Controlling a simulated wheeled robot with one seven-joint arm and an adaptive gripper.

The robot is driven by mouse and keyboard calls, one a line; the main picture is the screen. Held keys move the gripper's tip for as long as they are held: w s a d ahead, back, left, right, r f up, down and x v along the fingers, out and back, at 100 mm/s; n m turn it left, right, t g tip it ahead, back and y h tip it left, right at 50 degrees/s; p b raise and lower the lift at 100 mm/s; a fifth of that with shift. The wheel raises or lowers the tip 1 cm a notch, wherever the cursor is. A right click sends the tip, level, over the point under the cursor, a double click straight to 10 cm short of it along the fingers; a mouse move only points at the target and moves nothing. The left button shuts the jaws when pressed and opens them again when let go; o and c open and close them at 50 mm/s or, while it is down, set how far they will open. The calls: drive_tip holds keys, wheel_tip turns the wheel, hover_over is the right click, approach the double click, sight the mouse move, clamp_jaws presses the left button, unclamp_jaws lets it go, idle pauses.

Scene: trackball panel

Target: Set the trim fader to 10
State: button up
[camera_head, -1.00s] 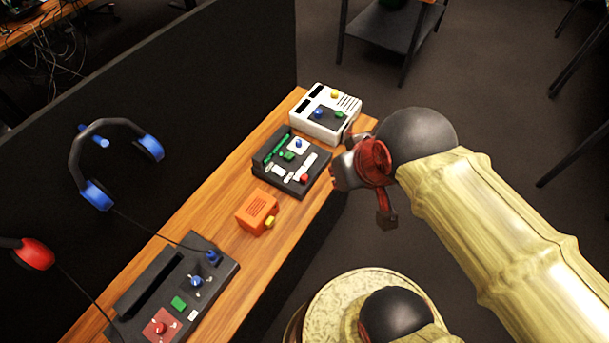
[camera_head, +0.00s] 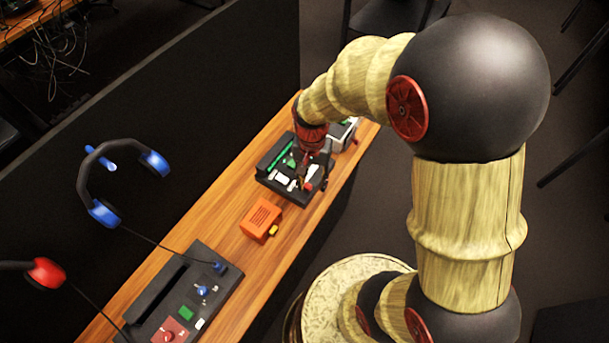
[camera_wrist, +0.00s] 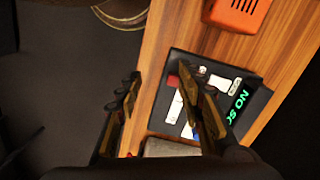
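A black panel (camera_head: 268,182) with a green-lit display sits on the wooden bench below my gripper (camera_head: 306,172). The wrist view also shows the panel (camera_wrist: 255,100), with display letters partly readable as "NO SO". A red cap (camera_wrist: 172,81) stands at one end of a white strip (camera_wrist: 175,107); it looks like a fader, but its label and scale are unreadable. In the wrist view my gripper (camera_wrist: 166,90) is open, its fingers on either side of the red cap and strip. I see no contact and cannot judge the height. My gripper hides part of the panel in the head view.
An orange box (camera_head: 261,220) stands in front of the panel on the bench. A white device (camera_head: 344,132) is behind, partly hidden by my arm. Another black panel (camera_head: 190,300) lies at the near end. A dark partition (camera_head: 200,110) rises along the bench's left side.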

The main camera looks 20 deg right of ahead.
sight(308, 185)
drive_tip(key=w+m, duration=0.2)
drive_tip(key=w, duration=0.1)
drive_tip(key=shift+w+r+t, duration=0.15)
drive_tip(key=shift+r+t, duration=0.05)
drive_tip(key=shift+t, duration=0.2)
drive_tip(key=shift+w+m, duration=0.1)
drive_tip(key=shift+m, duration=0.6)
wheel_tip(308, 185, down, 8)
drive_tip(key=shift+r+b, duration=0.1)
drive_tip(key=shift+b, duration=0.95)
drive_tip(key=shift+c, duration=0.9)
drive_tip(key=c, duration=0.7)
clamp_jaws()
